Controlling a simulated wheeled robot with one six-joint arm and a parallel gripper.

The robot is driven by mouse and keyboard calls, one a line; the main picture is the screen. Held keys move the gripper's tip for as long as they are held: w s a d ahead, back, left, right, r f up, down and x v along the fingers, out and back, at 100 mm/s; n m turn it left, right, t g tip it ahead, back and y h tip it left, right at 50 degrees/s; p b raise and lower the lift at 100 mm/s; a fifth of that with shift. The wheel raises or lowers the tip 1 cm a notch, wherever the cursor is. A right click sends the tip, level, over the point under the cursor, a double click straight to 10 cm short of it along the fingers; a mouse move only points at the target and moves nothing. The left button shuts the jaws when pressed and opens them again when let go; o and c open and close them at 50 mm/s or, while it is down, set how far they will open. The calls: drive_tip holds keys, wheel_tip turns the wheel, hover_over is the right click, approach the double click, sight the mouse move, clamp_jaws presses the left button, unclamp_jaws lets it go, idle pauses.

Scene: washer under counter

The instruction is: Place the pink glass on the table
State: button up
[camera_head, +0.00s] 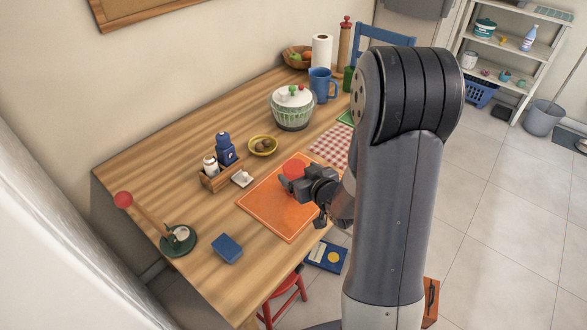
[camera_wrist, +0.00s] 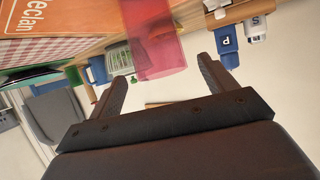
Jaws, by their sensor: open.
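The pink glass (camera_head: 295,167) shows beside my gripper on the orange placemat (camera_head: 268,216) on the wooden table (camera_head: 200,150). In the wrist view, which looks upside down, the translucent pink glass (camera_wrist: 155,40) is at the top centre. It appears upright on the table side, with its rim toward my fingers. My gripper (camera_wrist: 162,68) is open, with one finger on each side of the glass's rim end in the picture. I cannot tell whether a finger touches the glass. My gripper (camera_head: 289,184) partly hides the glass in the head view.
A wooden caddy (camera_head: 222,178) with shakers and a small white dish (camera_head: 242,178) stand left of the placemat. A yellow bowl (camera_head: 263,146), a green-and-white lidded pot (camera_head: 292,108) and a blue pitcher (camera_head: 322,86) stand behind.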

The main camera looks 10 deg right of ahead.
sight(289, 165)
drive_tip(key=shift+o, duration=0.4)
drive_tip(key=v, duration=0.6)
drive_tip(key=b, duration=0.3)
drive_tip(key=f+b, duration=0.1)
drive_tip(key=b, duration=0.3)
drive_tip(key=shift+w+a+f, duration=0.1)
drive_tip(key=shift+w+f, duration=0.1)
drive_tip(key=shift+w, duration=0.2)
drive_tip(key=b+x, duration=0.1)
drive_tip(key=x, duration=0.6)
drive_tip(key=b+x, duration=0.1)
drive_tip(key=x, duration=0.2)
drive_tip(key=shift+w+a+r+b, duration=0.15)
drive_tip(key=shift+w+r+b, duration=0.1)
drive_tip(key=shift+w+b, duration=0.15)
drive_tip(key=shift+c, duration=0.5)
drive_tip(key=c, duration=1.2)
drive_tip(key=shift+r, duration=0.15)
